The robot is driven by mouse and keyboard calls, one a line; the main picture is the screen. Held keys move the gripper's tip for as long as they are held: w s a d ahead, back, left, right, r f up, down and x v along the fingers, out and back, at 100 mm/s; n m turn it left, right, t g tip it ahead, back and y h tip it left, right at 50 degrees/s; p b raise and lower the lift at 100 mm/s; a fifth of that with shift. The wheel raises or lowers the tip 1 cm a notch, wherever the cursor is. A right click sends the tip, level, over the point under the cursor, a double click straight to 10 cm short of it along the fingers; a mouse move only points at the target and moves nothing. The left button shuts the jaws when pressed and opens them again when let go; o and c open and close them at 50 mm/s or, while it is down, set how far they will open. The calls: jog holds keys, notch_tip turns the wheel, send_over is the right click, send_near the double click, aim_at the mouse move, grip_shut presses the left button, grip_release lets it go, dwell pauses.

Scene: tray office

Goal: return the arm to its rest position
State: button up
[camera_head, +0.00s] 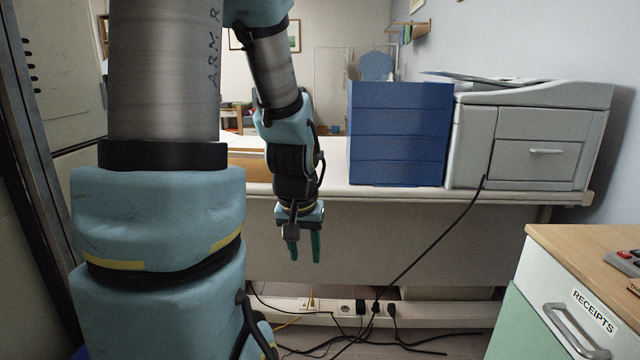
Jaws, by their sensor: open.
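My gripper (304,248) hangs pointing down in front of the near edge of the white desk (400,194). Its two green fingers are apart with nothing between them. My arm fills the left of the view and bends over to the middle, hiding part of the desk and room behind it.
A blue drawer unit (398,135) and a grey printer (535,140) stand on the desk. A cabinet (570,245) with a drawer labelled RECEIPTS is at the lower right. Black cables (425,238) run down to a socket strip (345,308) below the desk.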

jog(key=s+a+r+n+g, duration=0.1)
jog(key=s+a+g, duration=0.1)
jog(key=s+a, duration=0.3)
notch_tip(320, 180, up, 25)
jog(key=d+p, duration=0.1)
jog(key=p, duration=2.4)
jog(key=shift+d+f, duration=0.2)
